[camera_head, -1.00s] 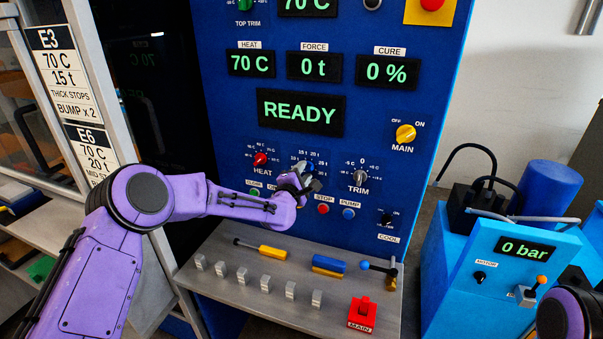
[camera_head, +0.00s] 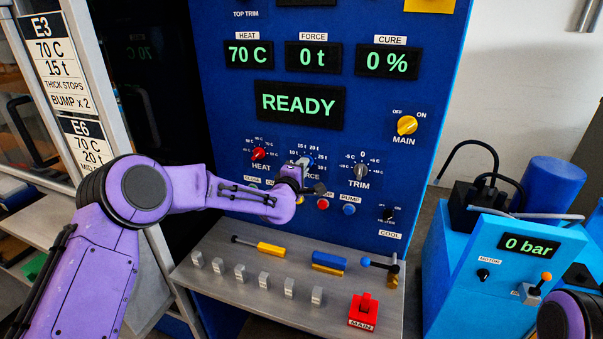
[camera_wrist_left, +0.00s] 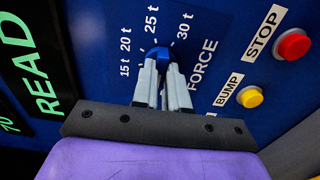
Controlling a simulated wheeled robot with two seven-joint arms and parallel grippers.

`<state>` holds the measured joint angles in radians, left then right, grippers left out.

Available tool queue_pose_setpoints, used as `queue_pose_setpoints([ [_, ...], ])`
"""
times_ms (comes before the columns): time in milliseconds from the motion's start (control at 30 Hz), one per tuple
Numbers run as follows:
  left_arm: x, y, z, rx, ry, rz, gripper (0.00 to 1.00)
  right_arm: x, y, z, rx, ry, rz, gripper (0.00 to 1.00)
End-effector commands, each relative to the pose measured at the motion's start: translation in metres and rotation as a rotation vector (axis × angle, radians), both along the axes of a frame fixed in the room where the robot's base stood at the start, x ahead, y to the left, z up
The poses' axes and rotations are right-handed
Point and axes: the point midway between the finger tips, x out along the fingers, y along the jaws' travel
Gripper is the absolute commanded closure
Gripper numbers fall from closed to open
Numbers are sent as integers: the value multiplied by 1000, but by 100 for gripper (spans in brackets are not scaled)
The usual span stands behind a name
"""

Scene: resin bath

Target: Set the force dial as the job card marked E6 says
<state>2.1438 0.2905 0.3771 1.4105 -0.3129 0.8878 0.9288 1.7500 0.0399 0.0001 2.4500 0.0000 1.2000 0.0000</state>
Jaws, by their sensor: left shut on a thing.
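The force dial is a blue knob (camera_wrist_left: 157,53) in the left wrist view, with marks from 15 t to 30 t showing around it. My left gripper (camera_wrist_left: 161,70) is shut on it, one finger on each side. Its pointer cannot be made out. In the head view my left gripper (camera_head: 302,168) partly covers the dial and its label. The E6 job card (camera_head: 88,145) hangs on the frame at the left. It reads 70 C and 20 t; its lower part is hidden behind my left arm. The force display (camera_head: 313,58) reads 0 t.
The heat dial (camera_head: 258,154) and trim dial (camera_head: 361,170) flank the force dial. The red stop button (camera_head: 323,204) and the yellow bump button (camera_wrist_left: 250,97) are close by.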

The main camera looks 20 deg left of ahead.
Motion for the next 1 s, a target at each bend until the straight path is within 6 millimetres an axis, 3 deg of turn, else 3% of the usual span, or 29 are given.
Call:
queue_pose_setpoints([
  [200,0,1,-2,208,-9,2,100,0,0,-16,0,0,0,57],
  [1000,0,-1,2,967,-36,2,100,0,0,-51,0,0,0,57],
])
